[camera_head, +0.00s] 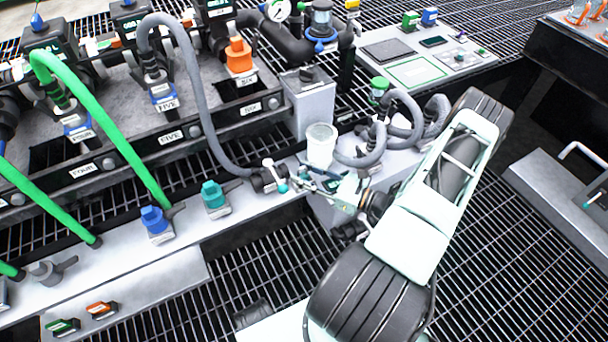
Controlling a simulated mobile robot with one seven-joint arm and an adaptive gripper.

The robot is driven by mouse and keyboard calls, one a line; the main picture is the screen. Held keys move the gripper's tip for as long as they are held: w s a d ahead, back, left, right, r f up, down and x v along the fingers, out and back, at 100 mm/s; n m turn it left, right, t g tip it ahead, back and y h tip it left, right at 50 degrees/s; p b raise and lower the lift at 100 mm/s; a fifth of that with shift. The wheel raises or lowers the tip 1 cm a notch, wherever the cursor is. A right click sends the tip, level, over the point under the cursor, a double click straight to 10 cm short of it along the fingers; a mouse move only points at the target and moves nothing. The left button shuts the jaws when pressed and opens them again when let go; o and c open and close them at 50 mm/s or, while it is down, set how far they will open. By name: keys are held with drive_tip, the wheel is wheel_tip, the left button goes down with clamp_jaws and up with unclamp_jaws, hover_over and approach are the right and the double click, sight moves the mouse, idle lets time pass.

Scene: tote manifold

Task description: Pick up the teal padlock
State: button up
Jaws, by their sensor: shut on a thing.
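My gripper (338,188) is at the grey ledge right of centre, beside a translucent white cup and the looped grey hoses. It is shut on a small teal piece (331,185), which I take for the teal padlock. The piece is partly covered by the fingers, and its shackle cannot be made out. My pale green and dark arm comes in from the lower right and hides part of the ledge behind it.
A white cup (321,145) and grey hoses (386,140) crowd my gripper. A valve with a teal-tipped lever (270,177) is just left. Dark grating lies below in front.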

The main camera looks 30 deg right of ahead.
sight(305, 177)
drive_tip(key=shift+r, duration=0.55)
drive_tip(key=r, duration=0.1)
drive_tip(key=r+p, duration=0.1)
drive_tip(key=shift+s+a+r, duration=0.1)
drive_tip(key=shift+s+r, duration=0.1)
drive_tip(key=shift+r, duration=0.2)
drive_tip(key=s+a+r+p, duration=0.4)
drive_tip(key=s+a+r, duration=0.3)
drive_tip(key=s+r, duration=0.2)
drive_tip(key=s, duration=0.2)
drive_tip(key=shift+s+p, duration=0.3)
drive_tip(key=shift+a+f, duration=0.1)
